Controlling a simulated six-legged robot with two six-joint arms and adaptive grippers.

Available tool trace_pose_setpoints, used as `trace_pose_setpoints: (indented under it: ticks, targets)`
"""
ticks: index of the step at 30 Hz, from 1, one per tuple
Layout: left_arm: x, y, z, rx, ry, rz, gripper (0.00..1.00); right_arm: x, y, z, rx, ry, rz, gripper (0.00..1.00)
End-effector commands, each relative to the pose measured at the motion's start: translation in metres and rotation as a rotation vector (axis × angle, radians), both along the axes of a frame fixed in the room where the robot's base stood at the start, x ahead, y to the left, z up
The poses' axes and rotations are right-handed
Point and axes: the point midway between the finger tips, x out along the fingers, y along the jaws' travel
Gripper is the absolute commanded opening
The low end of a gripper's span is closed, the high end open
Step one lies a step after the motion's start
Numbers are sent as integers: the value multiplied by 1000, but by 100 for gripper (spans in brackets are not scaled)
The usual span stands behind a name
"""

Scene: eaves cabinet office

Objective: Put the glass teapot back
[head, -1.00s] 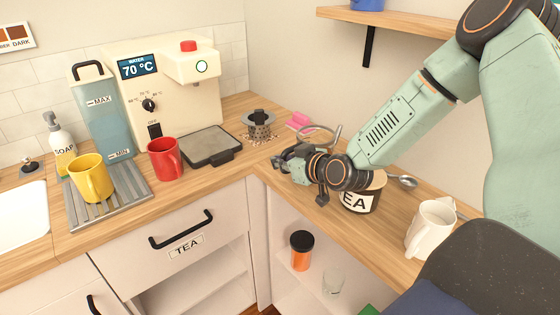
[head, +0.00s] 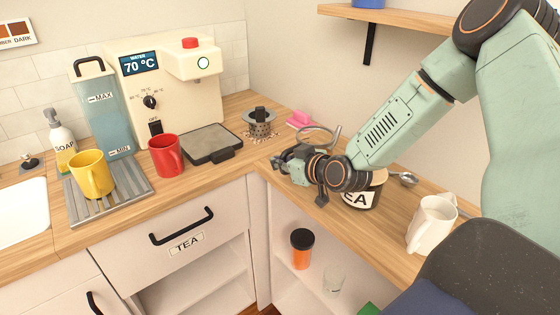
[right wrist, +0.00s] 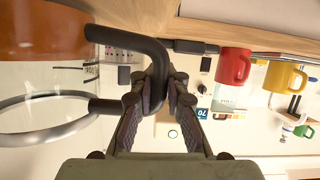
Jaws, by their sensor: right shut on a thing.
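The glass teapot shows in the right wrist view (right wrist: 45,35) at the left, upside down in the picture, with amber liquid in it, a round metal-coloured rim and a dark handle (right wrist: 155,55). My right gripper (right wrist: 160,88) is shut on that handle. In the head view my right gripper (head: 284,164) is over the right counter by the corner. It and the arm hide most of the teapot; only its rim (head: 336,136) shows behind them. I cannot tell whether the teapot touches the counter. My left gripper is not in view.
A dark-banded TEA canister (head: 358,198) stands close under my right wrist, with a spoon (head: 405,179) and a white jug (head: 431,224) to its right. A metal strainer-like cup (head: 259,128) with crumbs and a pink item (head: 299,119) are nearby. A red mug (head: 165,155) stands left.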

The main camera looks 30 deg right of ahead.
Motion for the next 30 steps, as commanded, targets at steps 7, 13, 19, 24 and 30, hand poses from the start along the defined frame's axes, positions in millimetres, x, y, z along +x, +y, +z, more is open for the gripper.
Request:
trace_pose_setpoints:
  ticks: [7, 13, 19, 24, 30]
  targets:
    - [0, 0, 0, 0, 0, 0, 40, 1, 0, 1, -2, -3, 0, 30]
    - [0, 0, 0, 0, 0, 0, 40, 0, 0, 1, -1, -2, 0, 41]
    - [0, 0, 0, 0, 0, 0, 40, 0, 0, 1, 0, -2, -1, 41]
    - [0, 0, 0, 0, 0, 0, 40, -1, 0, -1, 3, 4, -2, 41]
    - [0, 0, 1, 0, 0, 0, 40, -2, 2, -1, 13, 9, -7, 41]
